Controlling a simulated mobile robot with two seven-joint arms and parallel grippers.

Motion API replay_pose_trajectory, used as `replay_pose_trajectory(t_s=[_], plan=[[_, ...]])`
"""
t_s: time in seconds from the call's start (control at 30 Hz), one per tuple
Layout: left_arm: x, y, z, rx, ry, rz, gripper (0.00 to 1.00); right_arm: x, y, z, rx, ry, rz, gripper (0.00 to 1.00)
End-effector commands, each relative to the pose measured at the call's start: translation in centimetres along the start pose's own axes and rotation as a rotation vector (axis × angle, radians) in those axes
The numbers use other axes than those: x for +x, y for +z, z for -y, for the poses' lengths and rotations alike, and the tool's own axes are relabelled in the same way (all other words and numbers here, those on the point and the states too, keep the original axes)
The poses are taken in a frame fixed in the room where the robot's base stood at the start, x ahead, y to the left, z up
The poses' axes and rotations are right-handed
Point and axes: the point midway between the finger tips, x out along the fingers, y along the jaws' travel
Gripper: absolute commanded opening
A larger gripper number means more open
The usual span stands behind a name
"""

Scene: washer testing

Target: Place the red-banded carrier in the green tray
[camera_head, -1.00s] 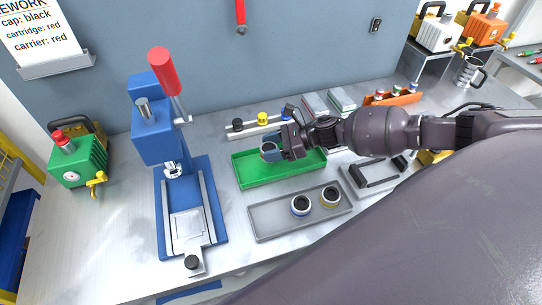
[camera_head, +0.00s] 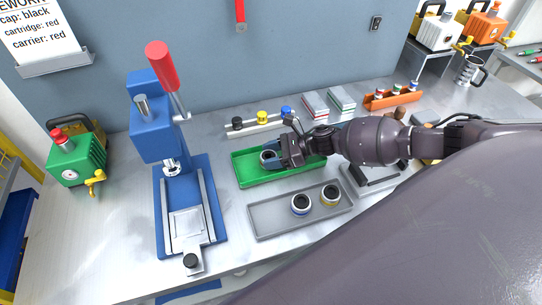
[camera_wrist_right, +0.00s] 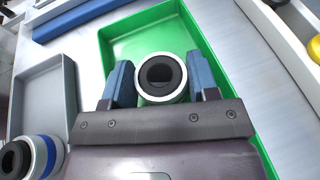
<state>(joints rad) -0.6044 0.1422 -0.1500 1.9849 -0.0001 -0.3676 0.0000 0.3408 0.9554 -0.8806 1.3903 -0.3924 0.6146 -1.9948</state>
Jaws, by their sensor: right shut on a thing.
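A carrier, a white ring with a dark hollow core, is between the blue fingertips of my right gripper (camera_head: 272,158). The carrier (camera_wrist_right: 160,78) stands upright in the right wrist view, with a finger on each side. The fingers hide its sides, so I cannot make out the colour of its band. The green tray (camera_head: 245,178) lies under and around the held carrier. It also shows in the right wrist view (camera_wrist_right: 125,45). I cannot tell whether the carrier touches the tray floor. My left gripper is not in view.
A grey tray (camera_head: 268,222) in front holds a blue-banded carrier (camera_head: 300,204) and a yellow-banded carrier (camera_head: 330,196). A blue press (camera_head: 160,130) stands left of the green tray. A rack (camera_head: 255,128) with black, yellow and blue caps lies behind.

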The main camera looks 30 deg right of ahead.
Motion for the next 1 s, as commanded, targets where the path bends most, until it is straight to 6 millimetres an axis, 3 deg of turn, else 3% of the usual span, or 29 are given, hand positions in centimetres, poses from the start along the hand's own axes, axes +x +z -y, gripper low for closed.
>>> replay_pose_trajectory(t_s=[0.27,0.3,0.47,0.77,1.0], plan=[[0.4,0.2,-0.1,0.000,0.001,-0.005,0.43,0.3,-1.4,-0.5,0.001,0.001,-0.013,0.22],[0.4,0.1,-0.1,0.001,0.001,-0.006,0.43,0.3,-1.5,-0.5,0.002,0.002,-0.015,0.57],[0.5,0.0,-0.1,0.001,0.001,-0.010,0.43,0.3,-1.8,-0.6,0.001,0.001,-0.018,0.79],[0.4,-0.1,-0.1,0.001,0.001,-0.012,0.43,0.3,-1.7,-0.6,0.001,0.000,-0.018,0.79],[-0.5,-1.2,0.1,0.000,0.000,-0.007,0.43,-0.2,-0.2,-0.6,0.001,0.001,-0.017,0.79]])
